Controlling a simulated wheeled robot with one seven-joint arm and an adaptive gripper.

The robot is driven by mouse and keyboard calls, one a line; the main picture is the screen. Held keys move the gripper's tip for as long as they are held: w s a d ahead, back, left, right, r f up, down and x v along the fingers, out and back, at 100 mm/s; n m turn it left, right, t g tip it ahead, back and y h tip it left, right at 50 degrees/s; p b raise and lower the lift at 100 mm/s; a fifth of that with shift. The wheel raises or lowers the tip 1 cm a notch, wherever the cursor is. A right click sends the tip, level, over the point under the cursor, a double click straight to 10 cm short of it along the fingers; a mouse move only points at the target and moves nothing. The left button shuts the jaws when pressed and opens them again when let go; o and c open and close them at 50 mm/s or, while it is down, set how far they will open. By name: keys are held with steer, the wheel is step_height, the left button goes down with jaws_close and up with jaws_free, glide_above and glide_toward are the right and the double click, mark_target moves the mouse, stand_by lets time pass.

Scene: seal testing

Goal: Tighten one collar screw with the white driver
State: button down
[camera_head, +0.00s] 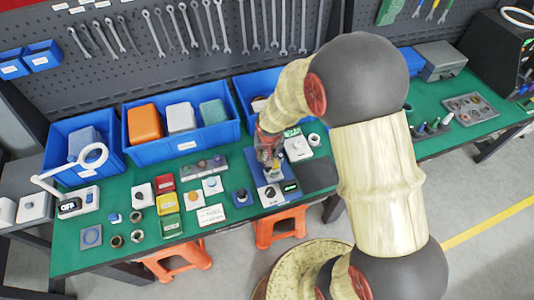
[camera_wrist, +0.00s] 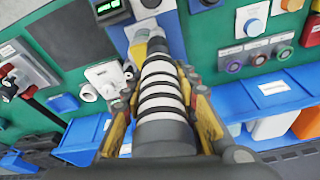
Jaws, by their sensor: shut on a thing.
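The white driver (camera_wrist: 160,92), a thick cylinder banded white and dark grey, fills the middle of the wrist view. My gripper (camera_wrist: 158,84) is shut on it, with one yellow-sided finger on each side. Its far end points at a blue base (camera_wrist: 167,22) with a metal part on it.
Small coloured blocks and rings crowd the green bench (camera_head: 120,262) at left. Blue bins (camera_head: 180,145) stand behind, under a pegboard of wrenches (camera_head: 165,25).

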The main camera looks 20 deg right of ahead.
steer(key=shift+f+b, duration=0.6)
steer(key=shift+f, duration=0.1)
stand_by(0.6)
steer(key=shift+f+b, duration=0.45)
steer(key=shift+b, duration=0.65)
stand_by(3.4)
steer(key=shift+r+p, duration=1.55)
steer(key=shift+r, duration=1)
